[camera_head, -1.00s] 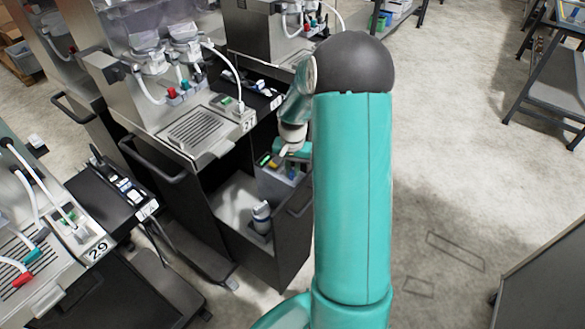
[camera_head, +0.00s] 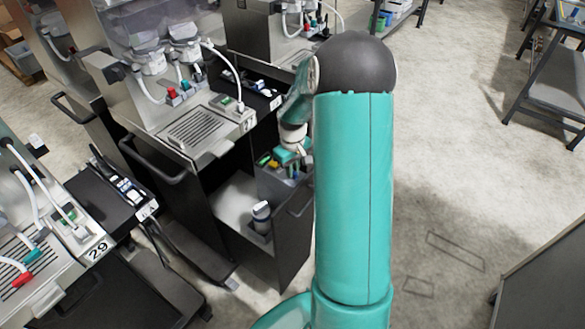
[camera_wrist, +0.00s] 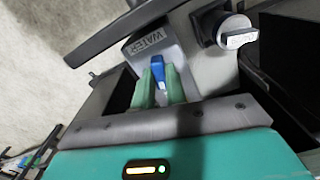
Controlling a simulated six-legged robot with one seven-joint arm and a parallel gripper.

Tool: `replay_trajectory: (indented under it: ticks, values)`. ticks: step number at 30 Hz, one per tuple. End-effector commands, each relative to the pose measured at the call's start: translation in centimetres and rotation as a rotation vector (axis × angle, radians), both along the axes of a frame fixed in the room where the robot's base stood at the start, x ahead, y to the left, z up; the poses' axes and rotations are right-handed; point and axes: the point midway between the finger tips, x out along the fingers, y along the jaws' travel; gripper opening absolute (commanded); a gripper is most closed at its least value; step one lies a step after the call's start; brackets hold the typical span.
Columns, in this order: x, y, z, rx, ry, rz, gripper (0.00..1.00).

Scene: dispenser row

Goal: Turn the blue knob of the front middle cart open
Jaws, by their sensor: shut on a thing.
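In the wrist view the blue knob (camera_wrist: 158,73) sits on a grey block marked WATER. My gripper (camera_wrist: 160,83) has its two green fingers on either side of the knob and is shut on it. The knob's lower part is hidden between the fingers. In the head view the front middle cart (camera_head: 190,130) carries a number plate on its right front corner. My gripper (camera_head: 290,158) is low at this cart's right side, partly hidden by my arm. I cannot make out the blue knob in the head view.
A dark round control with a light grey bar (camera_wrist: 238,38) is right of the WATER block. A cart marked 29 (camera_head: 97,249) stands at lower left. A white-and-dark item (camera_head: 262,215) sits in the middle cart's lower shelf area. Open floor lies right of my arm.

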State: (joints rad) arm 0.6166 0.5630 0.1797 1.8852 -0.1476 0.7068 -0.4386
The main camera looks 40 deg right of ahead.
Motion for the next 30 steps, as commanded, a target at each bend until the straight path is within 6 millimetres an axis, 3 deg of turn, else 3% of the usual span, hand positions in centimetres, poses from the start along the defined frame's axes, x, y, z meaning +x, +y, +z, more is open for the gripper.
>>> replay_trajectory:
  ticks: [12, 29, 30]
  values:
    - [0.11, -0.1, 0.15, -0.003, -0.003, 0.226, 0.0]
    - [0.14, -0.07, 0.16, -0.002, -0.004, 0.265, 0.0]
    - [0.15, -0.07, 0.17, -0.002, -0.004, 0.265, 0.16]
